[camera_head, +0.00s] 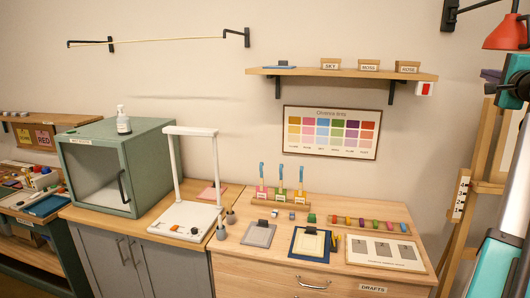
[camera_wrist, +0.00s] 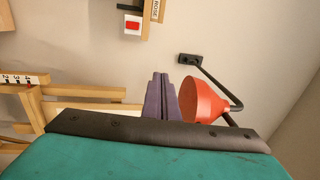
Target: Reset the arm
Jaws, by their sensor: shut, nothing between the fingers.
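My gripper (camera_wrist: 160,82) shows in the wrist view as two purple-grey fingers side by side, shut with nothing between them. It points toward the wall, with the dark edge and teal body of my arm below it. In the head view my gripper (camera_head: 488,75) is at the upper right edge, in the air beside the wooden easel and below the red lamp. My arm fills the right edge there and is partly cut off by the frame.
The red lamp (camera_wrist: 203,100) on its wall bracket appears close beside my fingers in the wrist view. The wooden easel (camera_head: 484,155) stands left of my arm. A wall shelf (camera_head: 340,73) and the pigment table (camera_head: 290,274) with swatches and brushes lie further left.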

